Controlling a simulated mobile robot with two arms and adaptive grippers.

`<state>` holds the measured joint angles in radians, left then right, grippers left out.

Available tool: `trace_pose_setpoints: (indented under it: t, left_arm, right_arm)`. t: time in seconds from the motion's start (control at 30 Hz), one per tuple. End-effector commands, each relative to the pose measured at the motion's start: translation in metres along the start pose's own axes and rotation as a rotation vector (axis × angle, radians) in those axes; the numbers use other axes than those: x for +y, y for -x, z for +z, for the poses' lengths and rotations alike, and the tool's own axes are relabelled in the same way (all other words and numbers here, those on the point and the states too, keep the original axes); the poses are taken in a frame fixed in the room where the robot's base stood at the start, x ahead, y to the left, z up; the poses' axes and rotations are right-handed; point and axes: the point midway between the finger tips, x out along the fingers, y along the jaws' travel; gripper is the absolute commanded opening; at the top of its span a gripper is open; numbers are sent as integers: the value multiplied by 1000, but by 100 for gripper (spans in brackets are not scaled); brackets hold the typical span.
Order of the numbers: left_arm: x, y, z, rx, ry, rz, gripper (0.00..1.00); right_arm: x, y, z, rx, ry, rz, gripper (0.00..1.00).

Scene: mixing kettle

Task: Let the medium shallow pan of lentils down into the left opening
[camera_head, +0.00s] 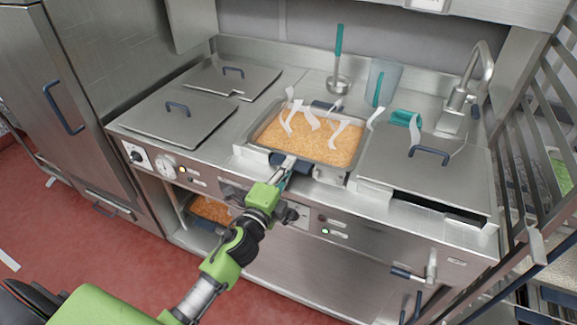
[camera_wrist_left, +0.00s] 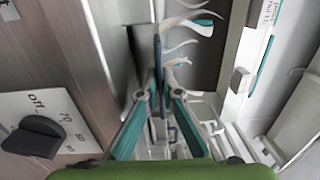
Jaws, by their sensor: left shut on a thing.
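The medium shallow pan (camera_head: 335,167), full of orange lentils, is in the middle of the worktop in the head view. It looks roughly level over the left opening, whose edges it mostly hides. I cannot tell how deep it sits. My left gripper (camera_head: 284,174) is at the pan's near side, shut on its front blue handle. In the left wrist view, the teal fingers of the left gripper (camera_wrist_left: 159,95) close around the dark blue handle (camera_wrist_left: 157,62). A second blue handle shows at the pan's far side. My right gripper is out of view.
Two flat lids (camera_head: 160,125) lie to the left, and another lid (camera_head: 420,175) lies to the right. A ladle (camera_head: 338,70), a clear jug (camera_head: 381,85) and a tap (camera_head: 470,85) stand behind. A rack (camera_head: 535,190) borders the right. White wisps rise over the pan.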

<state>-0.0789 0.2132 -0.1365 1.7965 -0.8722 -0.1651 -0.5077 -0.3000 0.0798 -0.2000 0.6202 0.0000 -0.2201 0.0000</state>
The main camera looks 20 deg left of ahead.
Motion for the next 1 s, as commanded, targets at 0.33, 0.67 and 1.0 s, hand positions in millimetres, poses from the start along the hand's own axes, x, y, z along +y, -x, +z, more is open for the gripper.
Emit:
trace_pose_setpoints:
  t: [0.33, 0.67, 1.0]
  left_arm:
    - [-4, -1, 0, 2, 0, -7, 25]
    - [6, 1, 1, -3, 0, 13, 32]
    - [8, 2, 0, -2, 1, 15, 36]
  right_arm:
    - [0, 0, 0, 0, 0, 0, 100]
    - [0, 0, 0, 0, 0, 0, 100]
    - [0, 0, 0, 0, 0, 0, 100]
